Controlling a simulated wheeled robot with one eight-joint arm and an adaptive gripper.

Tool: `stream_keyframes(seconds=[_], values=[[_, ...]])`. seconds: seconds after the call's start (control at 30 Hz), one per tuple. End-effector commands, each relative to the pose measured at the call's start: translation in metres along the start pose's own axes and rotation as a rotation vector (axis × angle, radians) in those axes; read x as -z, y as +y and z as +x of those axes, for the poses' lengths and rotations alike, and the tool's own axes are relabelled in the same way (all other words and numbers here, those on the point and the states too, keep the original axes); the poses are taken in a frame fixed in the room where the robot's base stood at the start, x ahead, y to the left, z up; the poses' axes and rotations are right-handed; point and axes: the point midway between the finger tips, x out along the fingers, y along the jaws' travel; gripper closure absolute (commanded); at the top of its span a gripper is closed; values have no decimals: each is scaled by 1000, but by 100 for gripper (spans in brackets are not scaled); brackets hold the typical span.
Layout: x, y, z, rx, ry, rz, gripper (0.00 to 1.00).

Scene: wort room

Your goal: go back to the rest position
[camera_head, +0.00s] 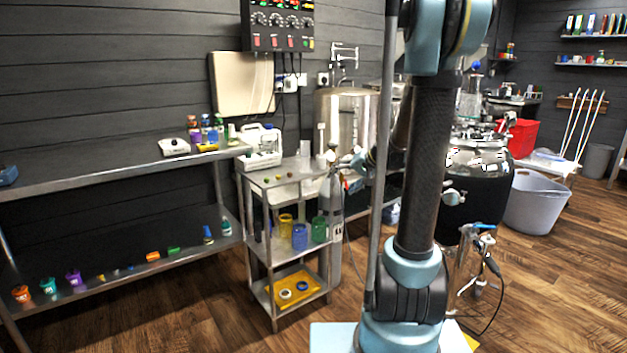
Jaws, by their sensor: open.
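My arm rises from its base in the lower middle of the head view and goes up past the top edge. Behind the upright link, parts of a dark link and light blue joints show. I cannot make out my gripper's fingers anywhere in this view, so its place and what is between the jaws are hidden. No object is named by the task.
A steel cart (285,181) with coloured beakers and a yellow tray (296,291) stands left of my arm. A long steel bench (120,165) lines the left wall. A gas cylinder (331,215), a dark kettle (480,190) and a grey tub (537,203) stand close by.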

Motion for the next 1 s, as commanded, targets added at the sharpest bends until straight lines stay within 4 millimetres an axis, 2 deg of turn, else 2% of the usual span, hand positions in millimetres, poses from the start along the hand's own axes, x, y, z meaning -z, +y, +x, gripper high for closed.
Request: stream_keyframes(seconds=[0.03, 0.23, 0.47, 0.77, 1.0], values=[[-14, -2, -8, -20, -15, -10, 22], [-61, -3, -34, -106, -72, -45, 22], [-116, 4, -63, -209, -133, -84, 22], [-188, 25, -100, -348, -206, -133, 22], [-243, 50, -126, -463, -258, -170, 22]])
